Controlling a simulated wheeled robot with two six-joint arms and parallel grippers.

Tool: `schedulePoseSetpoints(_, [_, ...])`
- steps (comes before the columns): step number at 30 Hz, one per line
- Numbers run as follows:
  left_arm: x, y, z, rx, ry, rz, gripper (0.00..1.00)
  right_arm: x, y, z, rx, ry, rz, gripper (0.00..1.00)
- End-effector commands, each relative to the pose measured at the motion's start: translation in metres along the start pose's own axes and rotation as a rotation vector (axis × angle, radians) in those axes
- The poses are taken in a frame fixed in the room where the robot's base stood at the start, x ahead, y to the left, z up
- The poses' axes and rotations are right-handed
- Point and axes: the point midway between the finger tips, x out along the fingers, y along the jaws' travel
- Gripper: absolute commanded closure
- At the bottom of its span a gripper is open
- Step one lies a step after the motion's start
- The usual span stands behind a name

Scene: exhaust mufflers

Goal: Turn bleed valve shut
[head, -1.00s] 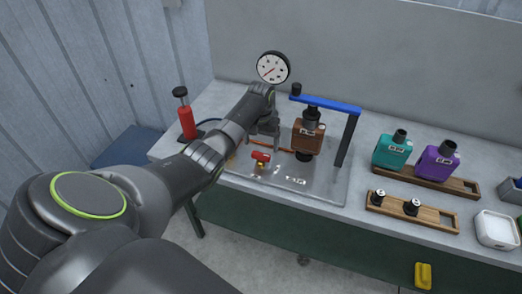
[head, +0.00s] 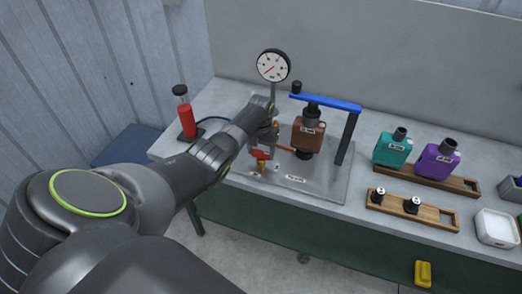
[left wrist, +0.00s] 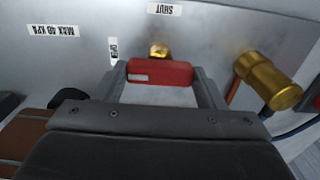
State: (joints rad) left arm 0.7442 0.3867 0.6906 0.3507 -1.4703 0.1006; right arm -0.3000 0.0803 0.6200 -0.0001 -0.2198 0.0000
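The bleed valve's red handle (head: 260,154) is near the front left of the steel fixture plate. In the left wrist view, the red handle (left wrist: 160,72) lies crosswise between my gripper's fingers, with a brass stem (left wrist: 159,50) beyond it. A SHUT label (left wrist: 164,9) is above it and an OPEN label (left wrist: 113,51) is to its left; both read upside down or sideways. My left gripper (head: 263,150) is at the valve, its fingers wide apart beside the handle's two ends. I cannot tell whether they touch. My right gripper is out of view.
A pressure gauge (head: 273,66) stands behind the valve. A brown muffler (head: 308,134) is clamped under a blue bar (head: 326,103) to the right. A red pump (head: 187,120) stands at left. Teal (head: 391,150) and purple (head: 436,161) mufflers sit in a rack farther right.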

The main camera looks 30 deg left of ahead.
Motion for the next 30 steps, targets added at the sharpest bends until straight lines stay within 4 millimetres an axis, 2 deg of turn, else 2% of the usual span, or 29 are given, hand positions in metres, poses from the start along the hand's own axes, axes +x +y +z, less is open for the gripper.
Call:
schedulePoseSetpoints(1, [-0.0002, 0.0002, -0.0001, 0.0, 0.0, 0.0, 0.46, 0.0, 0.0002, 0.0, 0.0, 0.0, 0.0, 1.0])
schedulePoseSetpoints(4, [-0.0002, 0.0002, -0.0001, 0.0, 0.0, 0.001, 0.59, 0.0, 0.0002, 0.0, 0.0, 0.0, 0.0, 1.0])
schedulePoseSetpoints(17, [-0.0008, 0.0003, -0.0003, 0.094, 0.0, 0.001, 0.59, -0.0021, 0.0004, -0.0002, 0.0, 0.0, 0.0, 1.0])
schedulePoseSetpoints(30, [-0.001, 0.0003, -0.0003, 0.47, 0.0, 0.001, 0.59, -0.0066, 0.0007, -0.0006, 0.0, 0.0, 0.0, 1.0])
